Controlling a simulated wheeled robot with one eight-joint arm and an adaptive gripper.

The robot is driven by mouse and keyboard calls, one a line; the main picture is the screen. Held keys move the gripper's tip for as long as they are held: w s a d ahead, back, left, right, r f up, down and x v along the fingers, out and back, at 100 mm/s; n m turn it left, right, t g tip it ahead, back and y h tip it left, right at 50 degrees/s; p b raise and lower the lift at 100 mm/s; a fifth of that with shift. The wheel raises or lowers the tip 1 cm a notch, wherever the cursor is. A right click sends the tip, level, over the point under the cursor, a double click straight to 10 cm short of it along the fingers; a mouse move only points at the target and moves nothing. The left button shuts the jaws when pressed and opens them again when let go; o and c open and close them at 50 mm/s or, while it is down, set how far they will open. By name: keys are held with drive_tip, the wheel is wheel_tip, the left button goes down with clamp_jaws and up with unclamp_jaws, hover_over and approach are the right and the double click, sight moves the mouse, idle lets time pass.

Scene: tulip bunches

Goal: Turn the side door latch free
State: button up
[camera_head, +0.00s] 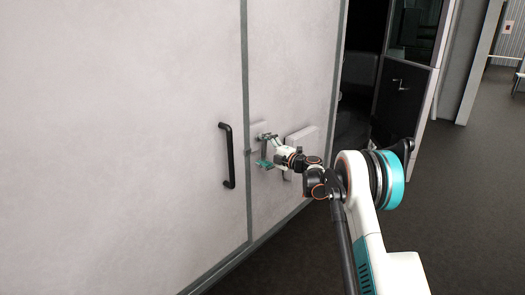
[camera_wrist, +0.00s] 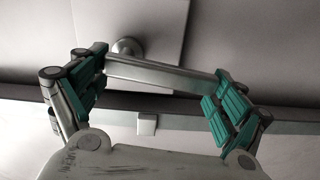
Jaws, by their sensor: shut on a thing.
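The side door latch is a grey metal lever (camera_wrist: 165,73) with a round pivot (camera_wrist: 127,47) on a pale square plate. In the wrist view the lever runs lengthwise between the teal pads of my gripper (camera_wrist: 163,82), one pad at each end. My gripper is shut on the lever, with its fingers wide apart. In the head view my gripper (camera_head: 267,150) is at the latch on the pale door panel (camera_head: 290,65). The latch is small there and partly covered by the fingers, so its exact angle is hard to tell.
A black vertical bar handle (camera_head: 228,155) is on the large panel left of the grey seam. A pale box-shaped part (camera_head: 300,137) sits just right of my gripper. Beyond the panel's right edge are a dark opening and free dark floor (camera_head: 465,200).

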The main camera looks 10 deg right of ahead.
drive_tip(key=o, duration=1.3)
drive_tip(key=shift+s+d, duration=0.1)
drive_tip(key=v, duration=1.1)
drive_tip(key=shift+s+d, duration=0.2)
drive_tip(key=shift+s, duration=0.15)
